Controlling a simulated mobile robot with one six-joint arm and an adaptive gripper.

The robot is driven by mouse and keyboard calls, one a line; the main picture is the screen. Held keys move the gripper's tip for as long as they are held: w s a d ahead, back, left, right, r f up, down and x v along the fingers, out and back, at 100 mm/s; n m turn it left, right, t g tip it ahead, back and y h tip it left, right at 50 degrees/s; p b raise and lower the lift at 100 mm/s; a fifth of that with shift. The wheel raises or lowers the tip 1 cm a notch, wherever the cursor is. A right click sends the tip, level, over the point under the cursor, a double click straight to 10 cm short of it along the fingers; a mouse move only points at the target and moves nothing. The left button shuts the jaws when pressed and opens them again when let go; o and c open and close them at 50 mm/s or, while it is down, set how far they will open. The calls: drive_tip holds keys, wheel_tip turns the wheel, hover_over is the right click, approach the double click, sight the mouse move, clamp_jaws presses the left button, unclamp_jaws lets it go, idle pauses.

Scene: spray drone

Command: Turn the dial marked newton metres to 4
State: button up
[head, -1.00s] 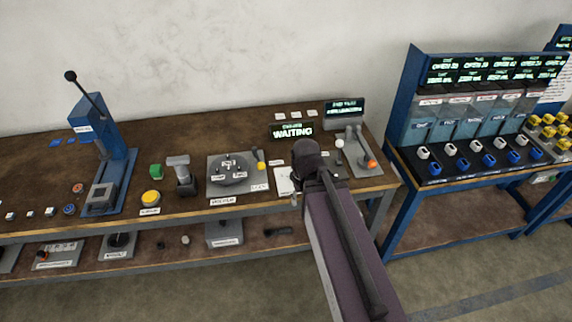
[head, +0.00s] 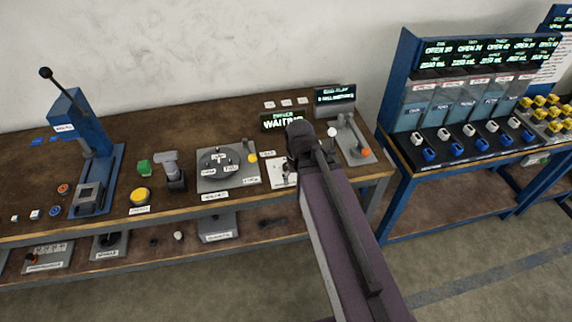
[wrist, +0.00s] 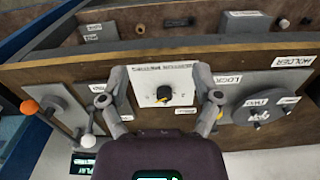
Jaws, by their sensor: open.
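The dial is a small black knob (wrist: 163,92) with a pale pointer mark, on a white plate (wrist: 148,74) whose label reads upside down in the wrist view. In the head view the white plate (head: 279,169) lies on the bench, partly covered by my arm. My gripper (wrist: 160,98) is open, with one finger on each side of the plate in the wrist view. The knob shows between the fingers, and nothing is held. I cannot tell whether a finger touches the plate. The pointer's exact number is too small to read.
A grey round fixture (head: 222,160) on a plate stands left of the dial. A grey unit with an orange-tipped lever (head: 365,152) stands to its right. A dark display reading WAITING (head: 275,122) is behind. A blue press (head: 92,140) is at the left.

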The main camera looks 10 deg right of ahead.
drive_tip(key=w+r+m+p, duration=0.3)
drive_tip(key=w+m, duration=0.5)
drive_tip(key=w, duration=0.7)
drive_tip(key=shift+w+d+r+p, duration=0.2)
drive_tip(key=shift+r+p, duration=0.1)
drive_tip(key=shift+r, duration=0.1)
drive_tip(key=shift+f, duration=0.2)
wheel_tip(320, 180, down, 14)
drive_tip(key=b, duration=1.4)
drive_tip(key=shift+r, duration=0.25)
drive_tip(key=c, duration=1.1)
